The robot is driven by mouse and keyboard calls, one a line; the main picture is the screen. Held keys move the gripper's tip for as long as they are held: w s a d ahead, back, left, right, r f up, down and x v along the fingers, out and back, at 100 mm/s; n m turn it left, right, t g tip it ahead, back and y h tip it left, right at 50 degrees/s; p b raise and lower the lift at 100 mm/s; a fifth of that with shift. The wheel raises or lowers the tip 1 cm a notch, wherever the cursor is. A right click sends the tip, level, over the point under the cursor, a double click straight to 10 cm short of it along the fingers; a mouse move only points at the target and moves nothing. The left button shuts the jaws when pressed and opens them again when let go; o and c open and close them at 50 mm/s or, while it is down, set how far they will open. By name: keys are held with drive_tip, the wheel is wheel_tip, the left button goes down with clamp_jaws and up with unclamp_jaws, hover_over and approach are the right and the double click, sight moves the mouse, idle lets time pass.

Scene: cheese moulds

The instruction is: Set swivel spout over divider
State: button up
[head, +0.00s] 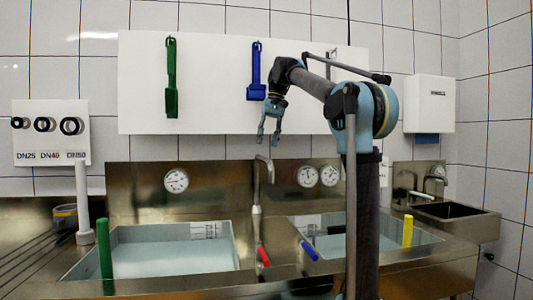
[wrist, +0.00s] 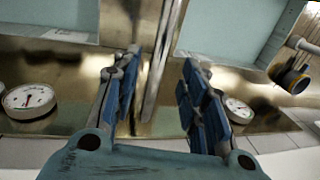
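The swivel spout (head: 257,190) is a thin metal pipe rising between the two basins, with its bent top in front of the steel back panel. The divider (head: 280,266) is the strip between the left basin (head: 180,250) and the right basin (head: 375,247). In the wrist view the spout pipe (wrist: 165,45) runs along the strip between the basins, between my fingers in the picture. I cannot tell its exact offset from the divider. My gripper (head: 269,138) is open and empty, pointing down just above the spout's top. Its blue-padded fingers show spread in the wrist view (wrist: 160,75).
A red lever (head: 263,256) and a blue lever (head: 309,250) stand near the divider. A green post (head: 105,255), a yellow post (head: 407,231) and a white pipe (head: 83,205) rise around the basins. Gauges (head: 176,181) line the back panel.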

drive_tip(key=shift+w+d+r, duration=0.1)
drive_tip(key=shift+d+r, duration=0.1)
drive_tip(key=shift+r, duration=0.7)
drive_tip(key=shift+w+d+r, duration=0.1)
drive_tip(key=shift+d+r, duration=0.05)
drive_tip(key=shift+r, duration=0.7)
drive_tip(key=shift+w+d+r, duration=0.1)
drive_tip(key=shift+d+r, duration=0.1)
drive_tip(key=shift+r, duration=0.7)
drive_tip(key=shift+s, duration=0.15)
